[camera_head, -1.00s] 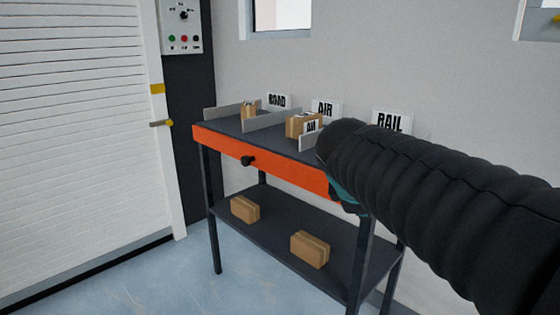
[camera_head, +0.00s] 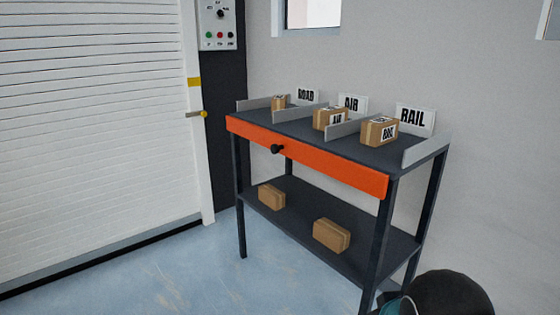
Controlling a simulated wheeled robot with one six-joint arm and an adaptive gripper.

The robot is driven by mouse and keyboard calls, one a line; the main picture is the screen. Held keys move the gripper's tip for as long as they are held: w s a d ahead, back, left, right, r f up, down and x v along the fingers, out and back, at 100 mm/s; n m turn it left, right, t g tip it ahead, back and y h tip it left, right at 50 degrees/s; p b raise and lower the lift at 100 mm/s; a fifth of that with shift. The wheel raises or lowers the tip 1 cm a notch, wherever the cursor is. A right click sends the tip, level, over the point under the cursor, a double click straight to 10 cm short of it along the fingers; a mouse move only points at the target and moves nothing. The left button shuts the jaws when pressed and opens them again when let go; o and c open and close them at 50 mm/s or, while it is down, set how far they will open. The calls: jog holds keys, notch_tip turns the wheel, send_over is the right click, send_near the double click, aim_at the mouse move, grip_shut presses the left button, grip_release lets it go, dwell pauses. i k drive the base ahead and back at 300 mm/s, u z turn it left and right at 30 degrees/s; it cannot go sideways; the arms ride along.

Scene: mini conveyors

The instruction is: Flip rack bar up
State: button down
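The rack (camera_head: 372,240) is a dark two-level stand against the wall. Its orange bar (camera_head: 310,161) runs along the front edge of the top level and hangs face-on to the front, below the top surface. A black knob (camera_head: 277,149) sticks out from the bar's left part. Only a black, rounded part of my arm shows at the bottom right, in front of the rack's right legs. My gripper is out of view, so its distance from the bar does not show.
Grey dividers split the top into bays with ROAD (camera_head: 307,95), AIR (camera_head: 352,103) and RAIL (camera_head: 415,118) signs. Each bay holds a carton, such as the RAIL one (camera_head: 379,132). Two cartons lie on the lower shelf. A white shutter (camera_head: 95,130) stands left. Floor at the front left is clear.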

aim_at(373, 183)
jog(key=k, duration=1.25)
jog(key=u, duration=0.55)
jog(key=i, duration=1.5)
jog(key=z, duration=0.5)
